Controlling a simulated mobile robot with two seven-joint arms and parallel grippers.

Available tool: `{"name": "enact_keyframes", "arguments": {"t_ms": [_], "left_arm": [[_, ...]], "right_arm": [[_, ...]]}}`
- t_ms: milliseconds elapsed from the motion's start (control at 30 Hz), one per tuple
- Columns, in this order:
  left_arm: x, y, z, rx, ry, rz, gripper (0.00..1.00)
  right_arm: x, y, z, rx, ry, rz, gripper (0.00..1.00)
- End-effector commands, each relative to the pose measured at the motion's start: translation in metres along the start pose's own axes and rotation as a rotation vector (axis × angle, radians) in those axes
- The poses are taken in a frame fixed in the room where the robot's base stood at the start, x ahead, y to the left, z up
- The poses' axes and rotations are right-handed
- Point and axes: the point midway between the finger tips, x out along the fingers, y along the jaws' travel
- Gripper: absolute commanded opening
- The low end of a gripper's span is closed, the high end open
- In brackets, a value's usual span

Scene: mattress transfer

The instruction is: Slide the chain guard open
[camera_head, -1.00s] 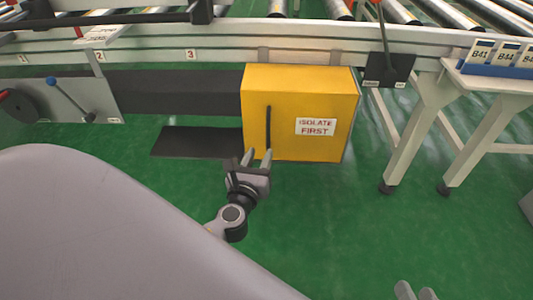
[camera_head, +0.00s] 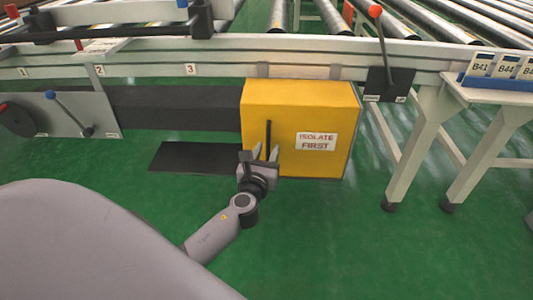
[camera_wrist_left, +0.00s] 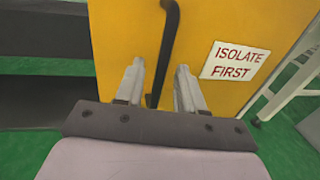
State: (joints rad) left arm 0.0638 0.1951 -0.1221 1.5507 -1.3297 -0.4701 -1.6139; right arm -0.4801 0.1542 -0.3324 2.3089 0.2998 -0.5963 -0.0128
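The chain guard is a yellow box (camera_head: 318,105) under the conveyor rail, with a label reading "ISOLATE FIRST" (camera_head: 316,141) and a black vertical bar handle (camera_head: 268,136) on its left part. It also fills the left wrist view (camera_wrist_left: 225,25). My left gripper (camera_head: 265,153) is open at the lower end of the handle. In the left wrist view, the handle (camera_wrist_left: 166,50) runs down between the two open fingers (camera_wrist_left: 158,82); I cannot tell whether they touch it. My right gripper is not in view.
A dark panel (camera_head: 185,108) and a black floor mat (camera_head: 195,158) lie left of the guard. A lever with a blue knob (camera_head: 50,95) stands farther left. A lever with an orange knob (camera_head: 375,12) and white table legs (camera_head: 415,155) are to the right. Green floor is clear in front.

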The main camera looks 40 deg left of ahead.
Motion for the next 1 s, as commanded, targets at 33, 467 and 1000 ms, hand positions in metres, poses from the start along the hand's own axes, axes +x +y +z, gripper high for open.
{"name": "enact_keyframes", "arguments": {"t_ms": [33, 467, 1000], "left_arm": [[0.000, 0.000, 0.000, 0.000, 0.000, 0.000, 0.38], [-0.001, 0.001, 0.000, 0.000, 0.000, 0.000, 0.00], [-0.020, 0.094, -0.001, 0.006, 0.002, 0.000, 0.00]], "right_arm": [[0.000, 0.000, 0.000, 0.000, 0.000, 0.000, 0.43], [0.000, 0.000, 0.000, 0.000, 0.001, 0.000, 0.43], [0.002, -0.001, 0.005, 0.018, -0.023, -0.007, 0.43]]}}
